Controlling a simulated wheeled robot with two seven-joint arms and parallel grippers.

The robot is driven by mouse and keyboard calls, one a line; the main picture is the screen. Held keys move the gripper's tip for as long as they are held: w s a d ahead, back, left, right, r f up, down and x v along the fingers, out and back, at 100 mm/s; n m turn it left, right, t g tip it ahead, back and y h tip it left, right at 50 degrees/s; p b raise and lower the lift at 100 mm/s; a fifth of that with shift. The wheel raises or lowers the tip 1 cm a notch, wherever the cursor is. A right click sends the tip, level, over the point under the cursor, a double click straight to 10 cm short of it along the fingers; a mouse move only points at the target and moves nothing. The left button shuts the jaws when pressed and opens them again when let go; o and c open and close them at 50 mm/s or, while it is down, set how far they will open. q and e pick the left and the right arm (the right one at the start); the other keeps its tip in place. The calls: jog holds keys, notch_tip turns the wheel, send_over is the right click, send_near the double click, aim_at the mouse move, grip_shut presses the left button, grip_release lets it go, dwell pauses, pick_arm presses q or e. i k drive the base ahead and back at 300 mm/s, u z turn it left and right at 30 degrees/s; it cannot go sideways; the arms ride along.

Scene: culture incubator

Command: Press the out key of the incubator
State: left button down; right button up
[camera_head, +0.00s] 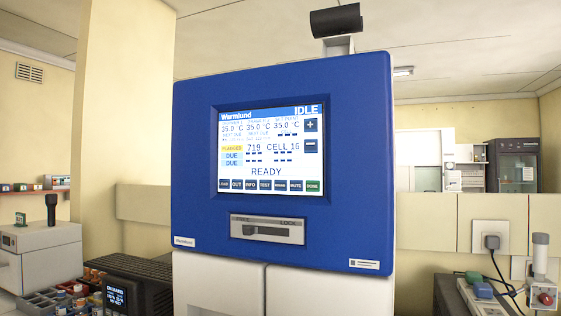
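The incubator (350,110) has a blue front panel over a white lower body and stands in the middle of the view. Its screen (270,150) reads "Warmlund", "IDLE" and "READY", with 35.0 °C values and "CELL 16". A row of small dark keys runs along the screen's bottom edge. The out key (237,184), marked "OUT", is second from the left, between a key at the row's left end and the INFO key (251,185). Neither of my grippers is in view.
A lock slider (268,230) marked "FREE" and "LOCK" sits below the screen. At left are a dark device with a small display (117,299) and a rack of vials (62,299). At right are a wall plug (492,242) with a cable and a red-buttoned device (543,297).

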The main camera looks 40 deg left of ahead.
aim_at(237, 183)
jog(key=u, duration=1.3)
